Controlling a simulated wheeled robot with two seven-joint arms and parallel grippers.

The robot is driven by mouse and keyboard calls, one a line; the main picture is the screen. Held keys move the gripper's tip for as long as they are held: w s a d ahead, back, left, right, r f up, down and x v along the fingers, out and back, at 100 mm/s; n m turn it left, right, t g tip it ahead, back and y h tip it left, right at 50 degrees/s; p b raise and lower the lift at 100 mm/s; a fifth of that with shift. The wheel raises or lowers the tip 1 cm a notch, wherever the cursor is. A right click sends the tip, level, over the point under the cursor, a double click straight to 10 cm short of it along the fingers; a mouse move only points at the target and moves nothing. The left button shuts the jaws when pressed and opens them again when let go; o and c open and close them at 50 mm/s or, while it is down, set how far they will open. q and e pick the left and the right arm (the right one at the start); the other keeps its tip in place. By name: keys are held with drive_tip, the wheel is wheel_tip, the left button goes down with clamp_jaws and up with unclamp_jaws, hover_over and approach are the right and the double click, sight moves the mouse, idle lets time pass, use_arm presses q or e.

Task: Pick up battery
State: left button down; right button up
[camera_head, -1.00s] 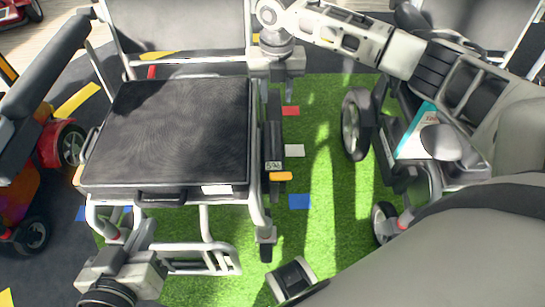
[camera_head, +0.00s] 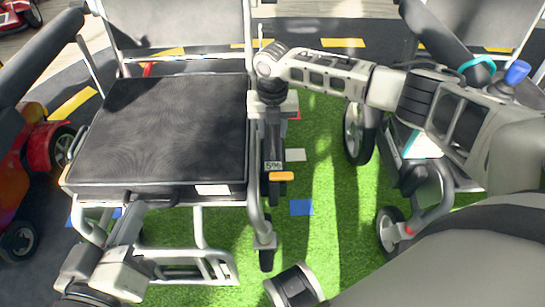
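The battery (camera_head: 272,155) is a slim dark upright block with a "5%" label and an orange tab at its lower end.
A red scooter (camera_head: 50,150) is at the left.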

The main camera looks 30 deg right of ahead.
clamp_jaws()
idle(1.4)
drive_tip(key=shift+w+r, duration=0.1)
drive_tip(key=shift+r, duration=0.15)
